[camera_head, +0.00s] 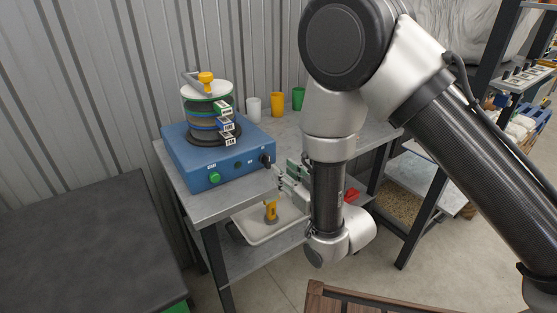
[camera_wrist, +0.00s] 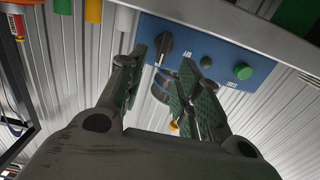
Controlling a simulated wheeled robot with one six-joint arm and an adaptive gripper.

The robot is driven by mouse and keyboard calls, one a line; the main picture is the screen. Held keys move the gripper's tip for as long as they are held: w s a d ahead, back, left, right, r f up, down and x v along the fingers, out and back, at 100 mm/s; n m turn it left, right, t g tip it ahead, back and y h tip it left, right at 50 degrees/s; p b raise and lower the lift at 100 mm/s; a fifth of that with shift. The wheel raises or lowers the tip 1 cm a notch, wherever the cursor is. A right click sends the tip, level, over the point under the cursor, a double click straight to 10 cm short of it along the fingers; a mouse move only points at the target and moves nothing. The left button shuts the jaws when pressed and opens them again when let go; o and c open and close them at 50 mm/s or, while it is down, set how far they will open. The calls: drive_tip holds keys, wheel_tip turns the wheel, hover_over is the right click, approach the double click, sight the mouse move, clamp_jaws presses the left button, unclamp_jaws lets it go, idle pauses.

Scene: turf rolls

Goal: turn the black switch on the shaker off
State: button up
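The shaker (camera_head: 196,160) is a blue box with a stack of sieves (camera_head: 211,115) clamped on top, standing on a grey table. The black switch (camera_head: 265,160) is a knob at the right end of its front panel. In the wrist view, which shows the panel upside down, the black switch (camera_wrist: 164,46) lies beyond and between my fingertips. Its handle looks nearly upright there, slightly tilted; I cannot tell its setting. My gripper (camera_head: 288,180) is open and empty in front of the panel's right end. The open fingers (camera_wrist: 163,62) appear apart from the knob in the wrist view.
A green button (camera_head: 214,178) and a small dark round fitting (camera_wrist: 206,62) share the panel. White (camera_head: 253,109), yellow (camera_head: 277,104) and green (camera_head: 298,98) cups stand behind on the table. A white tray (camera_head: 262,236) sits on the lower shelf. A dark bench (camera_head: 80,240) is at left.

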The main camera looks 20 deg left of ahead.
sight(269, 160)
drive_tip(key=x, duration=0.7)
drive_tip(key=shift+w+a, duration=0.1)
drive_tip(key=shift+a, duration=0.2)
drive_tip(key=shift+c, duration=0.4)
clamp_jaws()
